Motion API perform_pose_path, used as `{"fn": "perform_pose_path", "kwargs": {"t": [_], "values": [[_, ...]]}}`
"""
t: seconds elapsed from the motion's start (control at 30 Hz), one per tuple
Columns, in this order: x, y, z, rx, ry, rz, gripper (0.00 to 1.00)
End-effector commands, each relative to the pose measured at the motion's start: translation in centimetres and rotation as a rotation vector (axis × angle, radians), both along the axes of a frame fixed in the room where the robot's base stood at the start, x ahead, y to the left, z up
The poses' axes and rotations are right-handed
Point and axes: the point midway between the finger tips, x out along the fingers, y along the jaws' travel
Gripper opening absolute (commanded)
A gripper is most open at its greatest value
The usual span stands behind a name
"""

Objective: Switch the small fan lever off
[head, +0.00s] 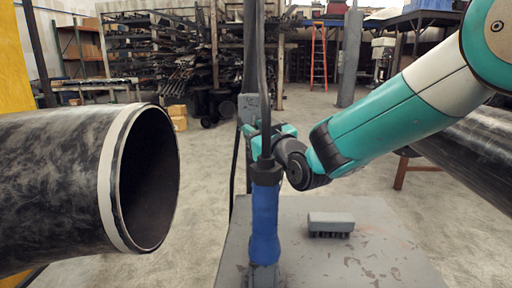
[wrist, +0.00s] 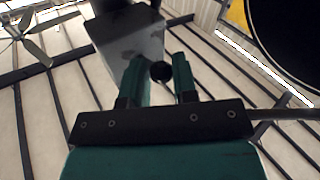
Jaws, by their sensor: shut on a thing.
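A grey box (head: 249,107) stands behind the blue tool's cable in the head view. Its grey face also shows in the wrist view (wrist: 130,35), beyond my fingers. A small round black knob (wrist: 160,71), apparently the lever's end, sits between the two teal fingers of my gripper (wrist: 156,64). My gripper is shut on it. In the head view my gripper (head: 262,131) is at the grey box, partly hidden by the cable and my wrist. The lever's shaft and its on or off position cannot be made out.
A blue tool (head: 265,222) with a thick dark cable stands upright on the grey table (head: 385,262), in front of my gripper. A grey brush (head: 331,224) lies beside it. A large flanged pipe (head: 60,185) fills the left. Another pipe (head: 475,150) is at right.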

Motion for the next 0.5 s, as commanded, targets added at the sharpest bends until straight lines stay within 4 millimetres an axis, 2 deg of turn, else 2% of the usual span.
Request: {"fn": "perform_pose_path", "kwargs": {"t": [0.03,0.37,0.4,0.5], "values": [[-0.07,0.11,-0.65,0.000,-0.009,0.003,0.03],[-0.08,0.13,-0.16,-0.002,-0.017,0.003,0.03],[-0.07,0.14,-0.17,-0.002,-0.017,0.003,0.28],[-0.06,0.13,-0.17,-0.002,-0.017,0.003,0.50]]}}
